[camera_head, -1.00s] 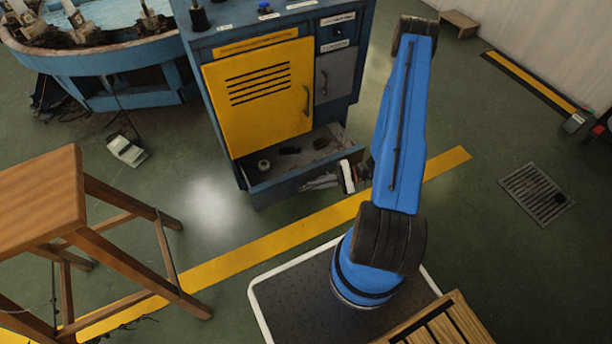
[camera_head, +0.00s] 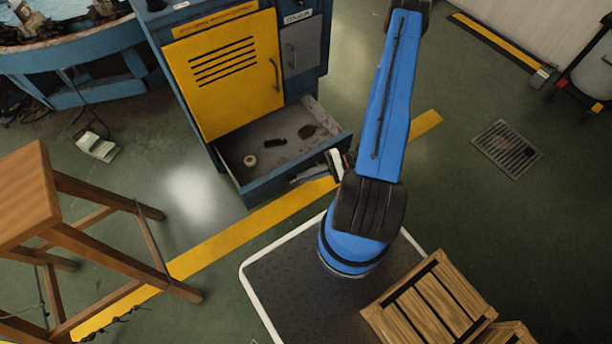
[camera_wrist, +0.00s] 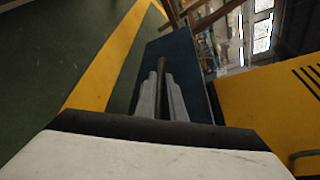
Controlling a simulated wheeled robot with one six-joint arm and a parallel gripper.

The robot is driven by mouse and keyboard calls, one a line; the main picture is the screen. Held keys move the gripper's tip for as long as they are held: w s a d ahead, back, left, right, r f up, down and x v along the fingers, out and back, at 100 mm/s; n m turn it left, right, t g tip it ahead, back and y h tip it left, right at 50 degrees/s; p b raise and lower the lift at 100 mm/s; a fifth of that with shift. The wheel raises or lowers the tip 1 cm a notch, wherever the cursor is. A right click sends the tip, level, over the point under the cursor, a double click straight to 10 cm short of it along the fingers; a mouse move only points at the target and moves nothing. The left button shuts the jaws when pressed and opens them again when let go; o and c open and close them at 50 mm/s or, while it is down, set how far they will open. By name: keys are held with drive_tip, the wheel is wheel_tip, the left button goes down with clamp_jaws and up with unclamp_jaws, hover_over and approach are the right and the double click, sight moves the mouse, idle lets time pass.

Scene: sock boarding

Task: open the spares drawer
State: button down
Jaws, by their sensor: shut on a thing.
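The spares drawer (camera_head: 262,188) is the bottom drawer of the blue cabinet, and it stands pulled well out. Its inside shows a pale round thing (camera_head: 250,160) and dark items. My gripper (camera_head: 308,175) is at the outer face of the drawer front, towards its right end. In the wrist view, the two grey fingers of my gripper (camera_wrist: 163,98) are closed around the dark bar handle (camera_wrist: 161,68), in front of the blue drawer front (camera_wrist: 182,48). The handle is mostly hidden by the gripper in the head view.
A yellow door (camera_head: 228,75) and a smaller grey door (camera_head: 301,45) above the drawer are shut. A wooden stool (camera_head: 25,195) stands at the left. A slatted wooden crate (camera_head: 430,300) is at the lower right.

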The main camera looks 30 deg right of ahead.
drive_tip(key=c, duration=2.1)
unclamp_jaws()
drive_tip(key=shift+d, duration=0.1)
drive_tip(key=v, duration=1.7)
drive_tip(key=shift+s+d, duration=0.1)
drive_tip(key=shift+d, duration=0.05)
drive_tip(key=shift+r, duration=0.1)
